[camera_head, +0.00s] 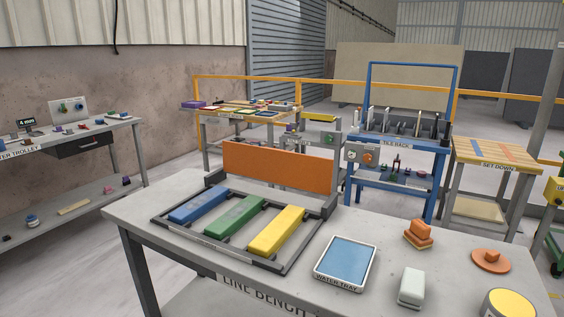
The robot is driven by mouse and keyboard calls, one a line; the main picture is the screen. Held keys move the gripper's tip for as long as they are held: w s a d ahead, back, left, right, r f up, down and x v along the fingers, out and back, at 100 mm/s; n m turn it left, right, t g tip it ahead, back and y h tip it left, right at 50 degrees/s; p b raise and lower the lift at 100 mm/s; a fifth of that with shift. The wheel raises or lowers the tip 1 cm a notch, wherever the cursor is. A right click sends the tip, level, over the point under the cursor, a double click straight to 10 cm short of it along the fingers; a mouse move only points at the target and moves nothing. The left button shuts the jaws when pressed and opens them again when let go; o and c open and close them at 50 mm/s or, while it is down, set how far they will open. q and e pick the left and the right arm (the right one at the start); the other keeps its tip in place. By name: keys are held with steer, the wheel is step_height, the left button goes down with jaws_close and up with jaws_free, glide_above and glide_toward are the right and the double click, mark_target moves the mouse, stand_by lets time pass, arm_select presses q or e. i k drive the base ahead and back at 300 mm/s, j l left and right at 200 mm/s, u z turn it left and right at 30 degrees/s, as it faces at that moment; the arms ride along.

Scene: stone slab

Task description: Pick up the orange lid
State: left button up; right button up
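The orange lid (491,261) is a flat round disc with a small raised knob on top. It lies on the right part of the grey bench (384,256), near its far right edge. Nothing covers it. Neither of my grippers shows in the head view.
A stepped orange block (418,235) sits left of the lid. A pale block (411,288) and a yellow-topped round container (508,304) stand nearer. The water tray (346,262) and a frame with blue, green and yellow bars (277,232) lie further left.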

mark_target(489, 261)
steer(key=z, duration=1.45)
